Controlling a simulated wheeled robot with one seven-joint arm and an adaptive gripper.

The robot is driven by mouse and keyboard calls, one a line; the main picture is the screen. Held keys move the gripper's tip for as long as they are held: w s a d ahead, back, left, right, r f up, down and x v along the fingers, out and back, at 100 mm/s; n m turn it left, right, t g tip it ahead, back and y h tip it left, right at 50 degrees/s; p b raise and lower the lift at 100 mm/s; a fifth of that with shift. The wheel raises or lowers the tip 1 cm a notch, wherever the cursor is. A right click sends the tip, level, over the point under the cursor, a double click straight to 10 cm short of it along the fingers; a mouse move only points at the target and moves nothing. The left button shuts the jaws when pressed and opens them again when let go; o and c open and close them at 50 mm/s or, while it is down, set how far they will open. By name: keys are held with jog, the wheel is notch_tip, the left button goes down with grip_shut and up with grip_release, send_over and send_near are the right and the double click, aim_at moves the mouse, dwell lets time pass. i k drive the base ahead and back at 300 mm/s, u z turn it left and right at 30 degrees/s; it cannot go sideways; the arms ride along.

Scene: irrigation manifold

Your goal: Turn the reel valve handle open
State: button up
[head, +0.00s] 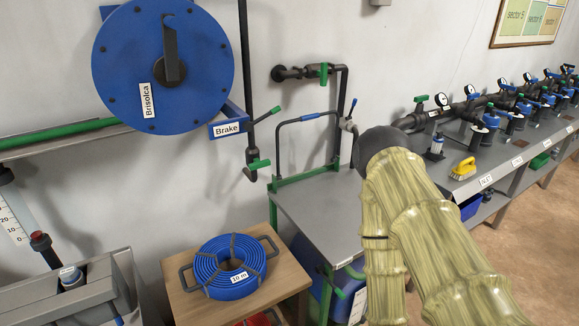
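No handle in view carries a readable reel valve label. A large blue reel disc (200,55) with a dark crank bar hangs on the wall at upper left. To its right a dark vertical pipe ends in a valve with a green handle (259,164). A lever with a green grip (268,112) sits above it, beside the "Brake" plate (229,128). Another green valve handle (323,73) is on the wall pipe farther right. My arm, in a yellowish sleeve with a dark rounded joint, rises from the lower right. My gripper is not visible; the joint may hide it.
A coiled blue hose (232,268) lies on a wooden stand (190,303). A grey bench (310,205) with a green frame stands behind my arm. At right a long shelf holds gauges, blue valves and a yellow brush (463,168). Open floor (530,230) shows at lower right.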

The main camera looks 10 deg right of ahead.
aim_at(258, 164)
jog(key=u, duration=0.1)
jog(key=k, duration=0.45)
jog(key=z, duration=1)
jog(key=i, duration=0.7)
jog(key=u, duration=1.1)
